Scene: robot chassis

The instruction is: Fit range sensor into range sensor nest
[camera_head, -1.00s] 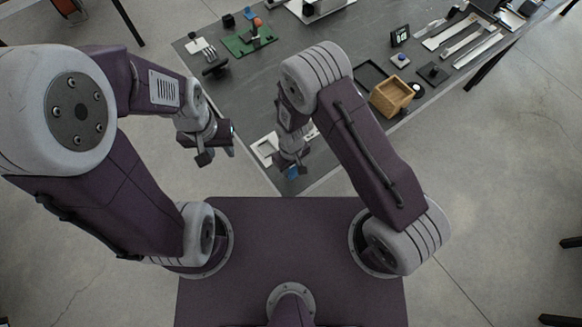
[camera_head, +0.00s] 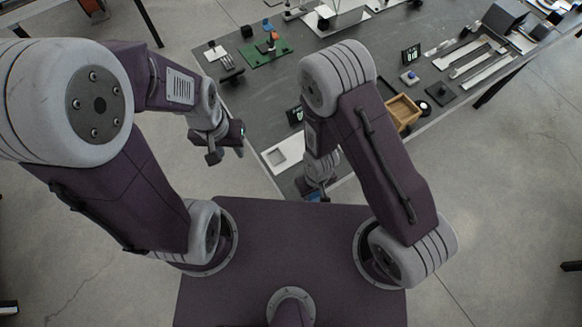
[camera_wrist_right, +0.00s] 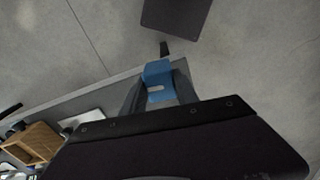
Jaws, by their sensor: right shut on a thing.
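A small blue block with a pale mark, apparently the range sensor (camera_wrist_right: 157,80), is between the fingers of my right gripper (camera_wrist_right: 160,92) in the right wrist view. My right gripper is shut on it. In the head view this gripper (camera_head: 318,190) is low at the table's near edge, and only a little blue shows under it. A white plate with a rectangular recess (camera_head: 270,158) lies on the table to its upper left. It may be the nest, but I cannot tell for sure. My left gripper (camera_head: 227,156) is open and empty, left of the table.
The dark table (camera_head: 255,95) holds a green board (camera_head: 258,57) at upper left and a wooden tray (camera_head: 405,112) at right, partly behind my right arm. A small black display (camera_head: 294,115) stands behind the white plate. Several pale fixtures lie at far right.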

